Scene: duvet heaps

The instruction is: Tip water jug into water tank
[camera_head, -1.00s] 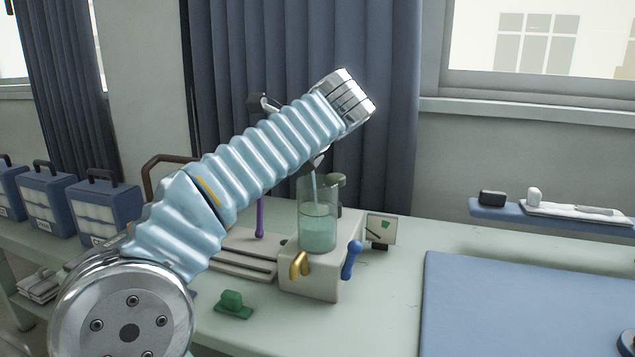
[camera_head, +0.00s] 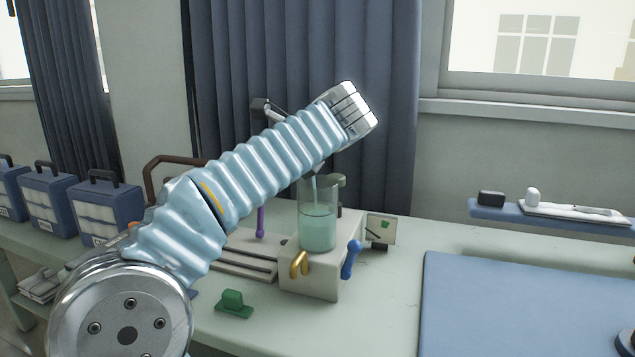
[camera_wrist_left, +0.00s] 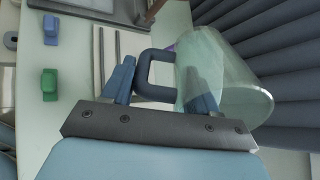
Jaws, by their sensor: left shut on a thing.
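The water tank (camera_head: 318,228) is a clear cylinder on a pale block, partly filled with greenish water. A thin pale stream (camera_head: 315,187) shows inside its upper part, coming down from behind my left arm. In the left wrist view, my left gripper (camera_wrist_left: 160,75) is shut on the dark handle of the clear water jug (camera_wrist_left: 232,82). The jug is tilted, its wide round end toward the right. In the head view, my ribbed blue arm hides the jug and the gripper's fingers, above the tank. My right gripper is out of view.
The block has a gold tap (camera_head: 299,264) and a blue lever (camera_head: 351,259). A green block (camera_head: 232,303) lies in front. Blue cases (camera_head: 105,209) stand at left, a blue mat (camera_head: 530,305) lies at right. A curtain hangs behind.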

